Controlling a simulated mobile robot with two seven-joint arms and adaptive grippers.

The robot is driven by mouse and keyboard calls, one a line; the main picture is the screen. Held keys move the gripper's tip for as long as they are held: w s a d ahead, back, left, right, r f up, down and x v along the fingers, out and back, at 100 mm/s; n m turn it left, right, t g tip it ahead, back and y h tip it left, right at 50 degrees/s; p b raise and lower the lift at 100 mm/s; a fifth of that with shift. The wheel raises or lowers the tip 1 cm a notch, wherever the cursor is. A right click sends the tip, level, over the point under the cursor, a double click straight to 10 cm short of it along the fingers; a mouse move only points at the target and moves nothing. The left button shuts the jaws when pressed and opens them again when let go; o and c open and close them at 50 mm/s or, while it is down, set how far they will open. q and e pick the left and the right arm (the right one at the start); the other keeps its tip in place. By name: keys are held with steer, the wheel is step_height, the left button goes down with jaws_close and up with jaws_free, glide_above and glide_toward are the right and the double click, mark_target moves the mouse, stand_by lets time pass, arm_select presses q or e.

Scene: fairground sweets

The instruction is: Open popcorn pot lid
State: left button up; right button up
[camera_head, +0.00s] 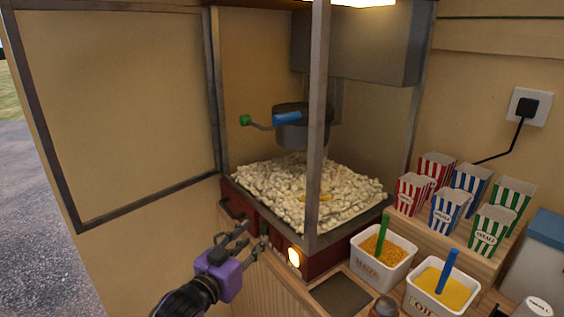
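The popcorn pot (296,134) is a dark grey round kettle hanging inside the glass-walled popcorn machine, above the heap of popcorn. Its dark top (295,108) seems to be the lid, lying flat over the pot; a metal post of the machine covers part of both. A blue handle (286,118) sticks out at the pot's front, and a crank with a green knob (245,120) reaches left. My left gripper (254,234), black with a purple body, is below and left of the pot, outside the machine by its red base. Its fingers are apart and empty. My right gripper is out of view.
The machine's framed door (147,205) stands open to the left. Popcorn (290,185) fills the machine's floor. On the right are a maize tub (365,272), a second tub with a blue scoop (411,301) and several striped boxes (446,211). The machine's front left opening is clear.

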arm_select(q)
steer(key=w+d+r+h, duration=0.2)
steer(key=w+r, duration=0.1)
steer(key=r, duration=0.5)
steer(key=w+d+r+h, duration=0.1)
steer(key=w+r, duration=0.3)
steer(key=r, duration=0.4)
steer(key=n+t+h+b, duration=0.1)
steer(key=h, duration=0.1)
glide_toward(277, 124)
steer(key=w+d, duration=0.3)
steer(key=shift+w+a+r+n, duration=0.25)
steer(key=shift+w+r+n, duration=0.2)
steer(key=shift+n, duration=0.45)
steer(key=n, duration=0.2)
steer(key=shift+n+h, duration=0.4)
steer(key=shift+w+d+r, duration=0.1)
steer(key=shift+r, duration=0.1)
steer(key=x, duration=0.6)
steer(key=shift+d, duration=0.1)
steer(key=shift+w+d+r, duration=0.1)
steer(key=shift+w+d, duration=0.2)
steer(key=shift+w, duration=0.1)
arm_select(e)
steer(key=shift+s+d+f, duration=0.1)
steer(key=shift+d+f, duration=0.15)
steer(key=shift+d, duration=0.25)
